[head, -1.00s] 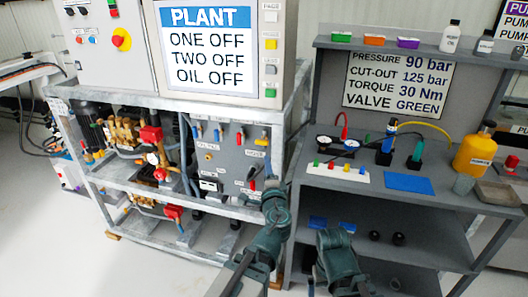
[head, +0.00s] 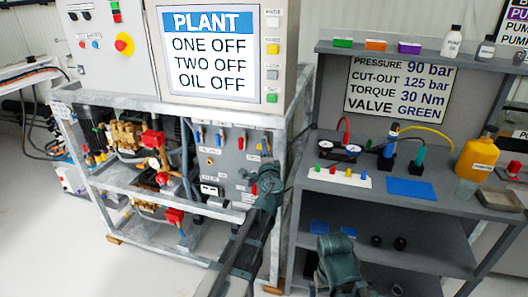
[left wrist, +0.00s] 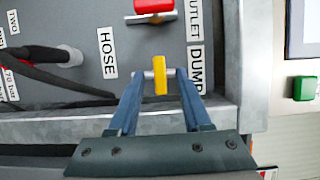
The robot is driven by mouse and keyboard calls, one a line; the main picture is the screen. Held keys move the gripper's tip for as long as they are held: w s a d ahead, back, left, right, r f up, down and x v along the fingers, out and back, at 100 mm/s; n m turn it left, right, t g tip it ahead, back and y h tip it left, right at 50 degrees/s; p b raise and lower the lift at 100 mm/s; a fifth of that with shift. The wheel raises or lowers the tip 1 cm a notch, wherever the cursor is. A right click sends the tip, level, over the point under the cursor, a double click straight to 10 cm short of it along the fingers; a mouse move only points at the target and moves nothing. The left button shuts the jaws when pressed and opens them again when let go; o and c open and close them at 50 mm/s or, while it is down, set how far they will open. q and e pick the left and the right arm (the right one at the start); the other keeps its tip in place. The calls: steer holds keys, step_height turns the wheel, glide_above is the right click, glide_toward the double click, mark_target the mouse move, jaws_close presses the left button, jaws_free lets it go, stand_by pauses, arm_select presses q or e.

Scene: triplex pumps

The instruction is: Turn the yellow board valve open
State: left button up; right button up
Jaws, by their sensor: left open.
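The yellow valve handle (left wrist: 160,75) on the grey board shows in the left wrist view, by the DUMP label (left wrist: 196,69). My left gripper (left wrist: 159,84) is open, with one blue finger on each side of the handle. I cannot tell whether either finger touches it. In the head view the yellow handle (head: 265,147) is small, near the board's right edge, with my left gripper (head: 262,164) just below it.
The grey frame rail (left wrist: 60,124) runs under the board, close to my left fingers. A red handle (left wrist: 154,6) sits on the board by the OUTLET label. A black hose (left wrist: 40,53) lies to the left. A grey bench (head: 440,210) with tools stands to the right.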

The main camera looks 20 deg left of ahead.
arm_select(q)
jaws_close()
stand_by(0.4)
steer(key=shift+s+a+r+n+g+h+p, duration=0.15)
steer(key=shift+n+g+h+p, duration=0.4)
steer(key=shift+n+h+p, duration=1.25)
steer(key=shift+w+a+r+n+g+h+p, duration=0.15)
steer(key=shift+n+g+h+p, duration=0.4)
steer(key=shift+n+p, duration=1.45)
steer(key=shift+s+a+r+n+g+h+p, duration=0.15)
steer(key=shift+n+g+h+p, duration=0.65)
steer(key=shift+n, duration=2.1)
steer(key=shift+h, duration=0.25)
jaws_free()
